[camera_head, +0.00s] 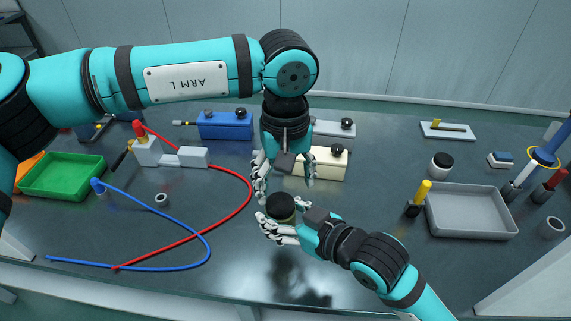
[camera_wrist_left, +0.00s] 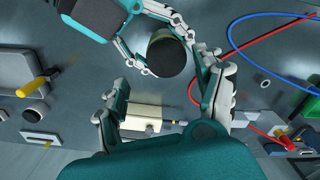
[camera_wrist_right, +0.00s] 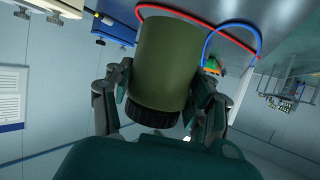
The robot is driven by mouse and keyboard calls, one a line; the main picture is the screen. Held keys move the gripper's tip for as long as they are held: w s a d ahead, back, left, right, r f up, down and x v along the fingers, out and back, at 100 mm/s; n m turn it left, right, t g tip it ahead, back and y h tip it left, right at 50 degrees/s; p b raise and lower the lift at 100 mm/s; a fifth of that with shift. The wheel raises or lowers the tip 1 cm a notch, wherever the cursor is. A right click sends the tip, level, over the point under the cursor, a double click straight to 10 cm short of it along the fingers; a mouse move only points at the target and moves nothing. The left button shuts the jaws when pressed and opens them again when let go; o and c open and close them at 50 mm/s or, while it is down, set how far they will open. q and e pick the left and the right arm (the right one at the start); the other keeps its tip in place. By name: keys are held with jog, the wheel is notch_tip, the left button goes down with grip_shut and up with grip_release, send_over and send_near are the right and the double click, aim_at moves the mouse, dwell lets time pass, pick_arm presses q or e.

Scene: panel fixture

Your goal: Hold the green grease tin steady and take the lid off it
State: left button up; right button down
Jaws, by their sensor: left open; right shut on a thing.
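The green grease tin (camera_head: 283,213) stands upright near the middle of the bench, its dark lid (camera_head: 280,202) on top. My right gripper (camera_head: 281,222) is shut on the tin's side from the front. The right wrist view shows the green body (camera_wrist_right: 162,60) between its fingers and the ribbed black lid (camera_wrist_right: 152,115) on it. My left gripper (camera_head: 286,185) is open, pointing down just above and behind the tin. In the left wrist view the lid (camera_wrist_left: 167,57) lies between its spread fingers, not gripped. I cannot tell whether the tin touches the bench.
A cream box (camera_head: 325,163) stands close behind my left gripper, with a blue box (camera_head: 224,126) farther back. A red hose (camera_head: 248,195) and a blue hose (camera_head: 190,231) curve across the left. A grey tray (camera_head: 470,212) and a white jar (camera_head: 441,168) are at right.

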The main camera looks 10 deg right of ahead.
aim_at(286, 201)
pick_arm(q)
jog(key=shift+f, duration=1.9)
jog(key=shift+d, duration=0.2)
jog(key=c, duration=1.2)
jog(key=o, duration=1.2)
jog(key=shift+c, duration=0.2)
jog(key=shift+o, duration=0.5)
jog(key=shift+a, duration=0.1)
jog(key=shift+r, duration=0.1)
